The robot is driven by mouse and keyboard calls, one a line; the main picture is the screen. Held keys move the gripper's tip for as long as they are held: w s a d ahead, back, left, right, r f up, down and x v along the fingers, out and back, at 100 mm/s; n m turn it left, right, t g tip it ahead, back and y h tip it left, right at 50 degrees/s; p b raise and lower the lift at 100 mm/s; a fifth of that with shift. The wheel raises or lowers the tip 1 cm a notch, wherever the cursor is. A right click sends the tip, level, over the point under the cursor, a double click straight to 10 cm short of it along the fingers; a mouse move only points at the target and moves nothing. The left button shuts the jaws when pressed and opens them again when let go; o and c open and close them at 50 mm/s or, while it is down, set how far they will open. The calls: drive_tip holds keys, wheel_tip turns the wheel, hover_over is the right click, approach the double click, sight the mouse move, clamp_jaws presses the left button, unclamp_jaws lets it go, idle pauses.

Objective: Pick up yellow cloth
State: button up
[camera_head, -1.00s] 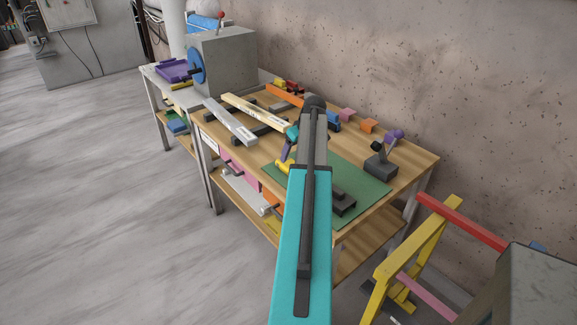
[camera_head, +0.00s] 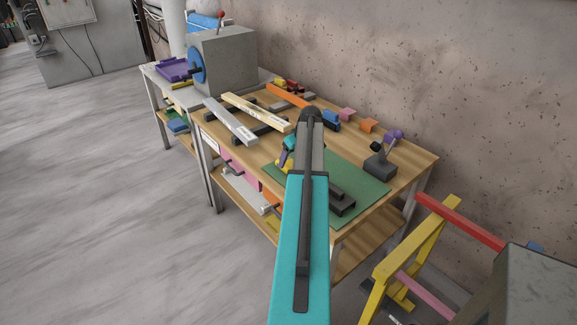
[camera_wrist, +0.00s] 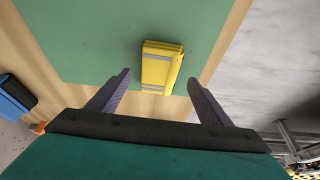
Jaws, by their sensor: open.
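The yellow cloth (camera_wrist: 161,66) is a folded bundle with grey stripes. In the wrist view it lies on the green mat (camera_wrist: 95,40) near the mat's edge. My gripper (camera_wrist: 160,84) is open, with one finger on each side below the cloth in the picture, and nothing is between the fingers. My arm hides most of the gripper there.
A black tool (camera_head: 342,203) lies on the mat right of my arm. A small dark stand (camera_head: 380,166) is at the bench's right end. Wooden and metal bars (camera_head: 232,122) lie on the left. A yellow frame (camera_head: 410,262) stands right of the bench.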

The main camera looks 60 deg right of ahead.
sight(290, 163)
drive_tip(key=shift+p+x, duration=0.65)
drive_tip(key=shift+x, duration=1.2)
drive_tip(key=shift+d, duration=0.1)
drive_tip(key=c, duration=1.1)
drive_tip(key=shift+r, duration=0.2)
drive_tip(key=shift+c, duration=0.2)
drive_tip(key=shift+r+b, duration=0.95)
drive_tip(key=shift+r, duration=0.5)
drive_tip(key=s+a+b, duration=0.1)
drive_tip(key=s+a, duration=0.2)
drive_tip(key=a, duration=0.1)
drive_tip(key=s+a+r+b, duration=0.1)
drive_tip(key=s+a+b, duration=0.1)
drive_tip(key=s+a, duration=0.1)
drive_tip(key=s+a+b, duration=0.1)
drive_tip(key=s+a, duration=0.2)
drive_tip(key=a, duration=0.3)
drive_tip(key=shift+s+r, duration=0.25)
drive_tip(key=shift+r, duration=0.1)
